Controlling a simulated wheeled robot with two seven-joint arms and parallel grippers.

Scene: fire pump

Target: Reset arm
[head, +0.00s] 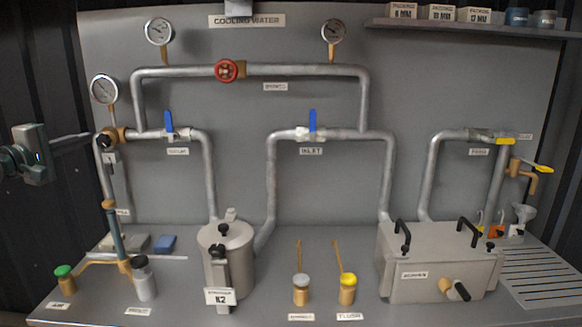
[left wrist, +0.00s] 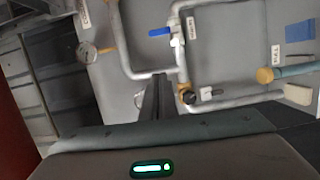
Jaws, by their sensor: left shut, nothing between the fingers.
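My left gripper (head: 86,135) comes in at the left edge of the head view, in front of the dark wall, its fingers pointing right toward the pipe panel. In the left wrist view its closed fingers (left wrist: 158,82) lie together with nothing between them. They overlap the pipework in the picture; whether they touch it I cannot tell. My right gripper is not in view.
The panel carries grey pipes, gauges (head: 104,89), a red valve wheel (head: 227,71) and blue-handled valves (head: 169,123). The bench holds a strainer pot (head: 228,250), bottles (head: 146,283) and a lidded box (head: 440,275). A shelf (head: 470,28) is at upper right.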

